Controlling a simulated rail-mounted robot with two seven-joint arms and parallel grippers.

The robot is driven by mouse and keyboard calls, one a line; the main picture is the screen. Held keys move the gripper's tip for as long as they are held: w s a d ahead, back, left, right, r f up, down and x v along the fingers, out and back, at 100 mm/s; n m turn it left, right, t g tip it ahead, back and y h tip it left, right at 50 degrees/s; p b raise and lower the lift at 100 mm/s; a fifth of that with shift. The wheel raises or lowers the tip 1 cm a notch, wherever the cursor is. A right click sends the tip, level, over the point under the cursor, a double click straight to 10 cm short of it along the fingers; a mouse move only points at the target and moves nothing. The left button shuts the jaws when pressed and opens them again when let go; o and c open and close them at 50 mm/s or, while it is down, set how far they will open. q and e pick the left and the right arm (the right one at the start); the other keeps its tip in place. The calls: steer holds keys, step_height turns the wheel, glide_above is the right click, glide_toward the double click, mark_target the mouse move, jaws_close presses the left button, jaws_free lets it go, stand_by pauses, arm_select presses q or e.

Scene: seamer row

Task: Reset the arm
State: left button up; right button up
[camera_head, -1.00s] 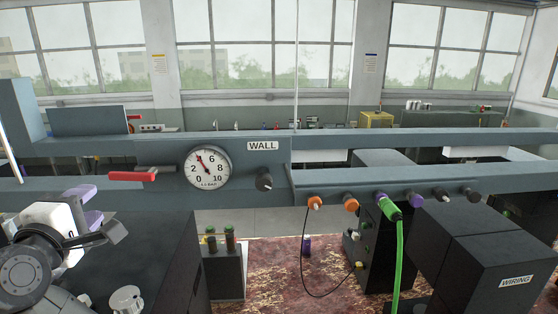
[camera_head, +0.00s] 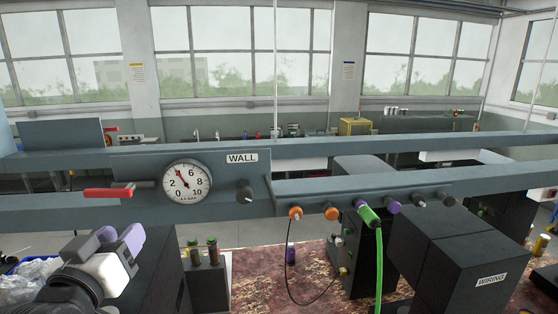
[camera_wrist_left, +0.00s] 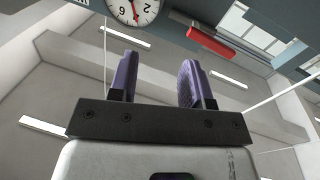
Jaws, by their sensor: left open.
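My left gripper (camera_head: 120,240) is at the lower left of the head view, with purple finger pads and a white body. It is below the red lever handle (camera_head: 108,192) and apart from it. In the left wrist view its two purple fingers (camera_wrist_left: 158,80) are spread with nothing between them. The red handle also shows there (camera_wrist_left: 211,45), beyond the fingers, with the gauge at the top left. My right gripper is not in view.
A rail panel carries a round gauge (camera_head: 187,182), a dark knob (camera_head: 245,192), orange connectors (camera_head: 296,213) and a green plug (camera_head: 369,216) with a hanging green cable. Dark boxes, one marked WIRING (camera_head: 490,280), stand at right.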

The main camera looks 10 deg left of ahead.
arm_select(q)
steer(key=s+d+f+m+g+h+p, duration=0.1)
steer(key=d+f+m+g, duration=0.15)
steer(key=f, duration=0.55)
steer(key=s+d+f+m+g+h+p, duration=0.15)
steer(key=d+f, duration=0.25)
steer(key=f, duration=0.4)
steer(key=s+d+f+m+g+h+p, duration=0.15)
steer(key=d+f, duration=0.25)
steer(key=f, duration=0.5)
steer(key=s+d+f+g+p, duration=0.1)
steer(key=s+f+g, duration=0.3)
steer(key=s+f, duration=0.4)
steer(key=s+d+f+g+p, duration=0.1)
steer(key=s+f+g, duration=0.3)
steer(key=s+f, duration=0.5)
steer(key=s+m, duration=0.1)
steer(key=s, duration=0.3)
steer(key=shift+s+d+f+g+h, duration=0.2)
steer(key=shift+s+f+g+h, duration=0.05)
steer(key=shift+s+g+h, duration=0.1)
